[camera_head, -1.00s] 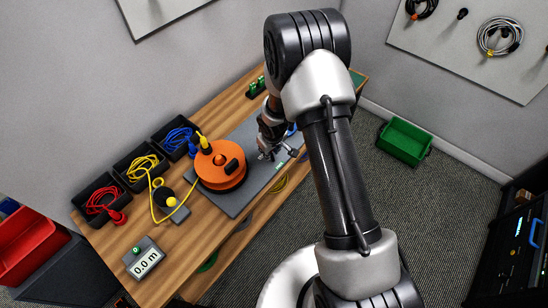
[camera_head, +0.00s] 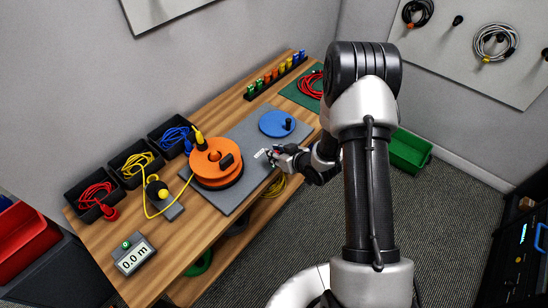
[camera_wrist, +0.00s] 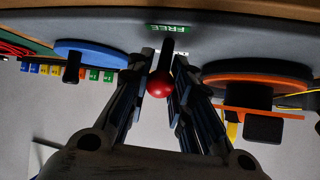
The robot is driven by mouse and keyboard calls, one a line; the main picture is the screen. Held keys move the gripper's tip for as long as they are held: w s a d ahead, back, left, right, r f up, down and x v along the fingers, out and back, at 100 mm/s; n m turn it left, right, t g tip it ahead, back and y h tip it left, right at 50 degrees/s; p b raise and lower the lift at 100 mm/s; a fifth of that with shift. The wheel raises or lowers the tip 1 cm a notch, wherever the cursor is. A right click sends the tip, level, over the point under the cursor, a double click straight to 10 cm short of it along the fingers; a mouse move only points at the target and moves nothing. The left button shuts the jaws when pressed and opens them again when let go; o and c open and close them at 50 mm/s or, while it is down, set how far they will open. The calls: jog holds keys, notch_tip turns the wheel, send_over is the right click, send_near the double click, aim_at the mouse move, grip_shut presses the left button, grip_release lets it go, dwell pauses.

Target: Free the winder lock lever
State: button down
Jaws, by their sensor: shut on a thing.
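The winder has an orange reel (camera_head: 208,165) with a dark handle, on a grey base plate (camera_head: 238,133). It also holds a blue disc (camera_head: 277,121) with a dark knob. The lock lever shows in the wrist view as a short dark rod with a red ball (camera_wrist: 160,86) on its end. My gripper (camera_head: 274,156) is at the plate's right edge, between reel and disc. In the wrist view my gripper (camera_wrist: 165,72) has its fingers shut on either side of the lever. A green FREE label (camera_wrist: 172,28) lies just beyond the rod.
Three black bins of red, yellow and blue cables (camera_head: 133,165) stand along the bench's left side. A yellow cable runs to a small guide (camera_head: 156,190). A meter reading 0.0 m (camera_head: 133,257) sits at the near end. A green crate (camera_head: 408,150) is on the floor.

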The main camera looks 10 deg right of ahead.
jog(key=shift+f+t+y+b, duration=0.1)
jog(key=shift+t+y+b, duration=0.25)
jog(key=shift+b, duration=0.25)
jog(key=shift+s, duration=0.1)
jog(key=c, duration=1.4)
grip_release()
jog(key=shift+d, duration=0.1)
jog(key=v, duration=1.2)
jog(key=shift+s, duration=0.1)
